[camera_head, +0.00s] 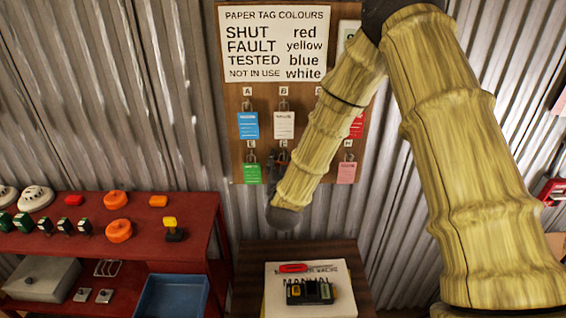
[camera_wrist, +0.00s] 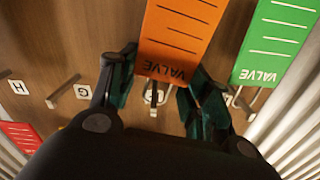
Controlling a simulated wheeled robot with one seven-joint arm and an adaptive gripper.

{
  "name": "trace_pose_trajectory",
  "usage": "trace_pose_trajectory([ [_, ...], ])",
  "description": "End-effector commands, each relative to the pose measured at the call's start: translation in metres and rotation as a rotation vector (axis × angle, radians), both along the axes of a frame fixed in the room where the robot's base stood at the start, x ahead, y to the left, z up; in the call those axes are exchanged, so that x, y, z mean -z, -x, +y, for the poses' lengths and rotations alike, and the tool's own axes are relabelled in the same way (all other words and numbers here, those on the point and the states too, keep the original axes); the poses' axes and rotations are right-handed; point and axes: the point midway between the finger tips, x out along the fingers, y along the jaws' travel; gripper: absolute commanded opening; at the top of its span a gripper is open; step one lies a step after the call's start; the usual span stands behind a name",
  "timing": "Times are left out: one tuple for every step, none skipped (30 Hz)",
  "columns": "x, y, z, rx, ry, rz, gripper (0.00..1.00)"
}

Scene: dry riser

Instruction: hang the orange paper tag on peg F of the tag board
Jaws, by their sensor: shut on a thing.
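My gripper (camera_wrist: 160,72) is shut on the orange paper tag (camera_wrist: 180,35), which reads VALVE upside down in the wrist view. The tag lies between the two dark green fingers, close in front of the wooden tag board (camera_head: 237,107). A metal loop or peg (camera_wrist: 152,97) shows at the tag's lettered end, beside a partly hidden label. I cannot tell whether the tag's loop is around the peg. In the head view my arm hides the orange tag, and my gripper is at the lower row, right of the green tag (camera_head: 251,173).
The green tag (camera_wrist: 275,40) is close beside my right finger in the wrist view. Peg G (camera_wrist: 65,95) is bare on the left. Blue (camera_head: 248,126), white (camera_head: 284,125), red (camera_head: 356,127) and pink (camera_head: 346,173) tags hang around. A red bench (camera_head: 190,240) stands left.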

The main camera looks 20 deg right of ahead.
Motion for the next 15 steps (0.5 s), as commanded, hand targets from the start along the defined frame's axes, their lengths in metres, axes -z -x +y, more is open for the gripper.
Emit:
trace_pose_trajectory([
  [-0.0001,0.0000,0.0000,0.000,0.000,0.000,0.39],
  [-0.0001,0.0000,0.0000,0.000,0.000,0.000,0.39],
  [-0.0001,0.0000,0.0000,0.000,0.000,0.000,0.53],
  [-0.0001,0.0000,0.0000,0.000,0.000,0.000,0.59],
  [-0.0001,0.0000,0.0000,0.000,0.000,0.000,0.64],
  [-0.0001,0.0000,0.0000,0.000,0.000,0.000,0.72],
  [0.0000,0.0001,0.0001,0.000,0.000,0.000,0.73],
  [0.0000,0.0001,0.0001,0.000,0.000,0.000,0.73],
  [0.0000,0.0001,0.0000,0.000,0.000,0.000,0.73],
  [0.0000,0.0001,0.0000,0.000,0.000,0.000,0.73],
  [0.0000,0.0001,0.0001,0.000,0.000,0.000,0.73],
  [0.0000,0.0001,0.0000,0.000,0.000,0.000,0.73],
  [0.0000,0.0001,0.0001,0.000,0.000,0.000,0.73],
  [0.0000,0.0001,0.0001,0.000,0.000,0.000,0.73],
  [0.0000,0.0001,0.0001,0.000,0.000,0.000,0.73],
])
